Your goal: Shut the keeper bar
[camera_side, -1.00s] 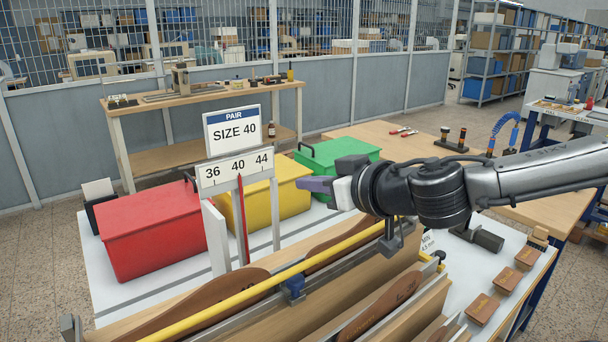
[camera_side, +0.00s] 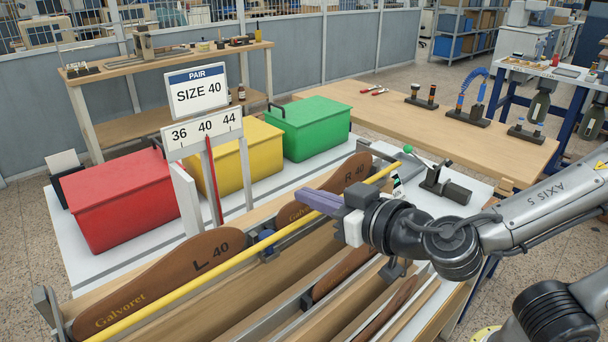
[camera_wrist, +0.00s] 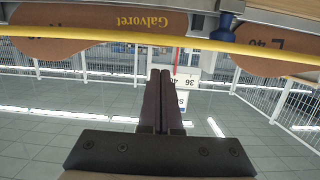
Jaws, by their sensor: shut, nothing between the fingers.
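The yellow keeper bar (camera_side: 268,245) runs diagonally along the wooden rack in the side view, in front of two brown soles, L 40 (camera_side: 190,268) and R 40 (camera_side: 340,187). A blue block (camera_side: 267,244) sits by its middle. My gripper (camera_side: 302,196) is shut and empty, its purple fingers near the right part of the bar; whether they touch it I cannot tell. In the wrist view, my gripper (camera_wrist: 160,74) points at the bar (camera_wrist: 170,40), with a small gap between them in the picture. I cannot see whether the bar's ends are latched.
Red (camera_side: 130,205), yellow (camera_side: 228,155) and green (camera_side: 310,127) bins stand behind the rack. A size sign (camera_side: 203,127) with a red pointer stands before them. A green-knobbed clamp (camera_side: 437,180) is at the right. More soles lie in the front slots.

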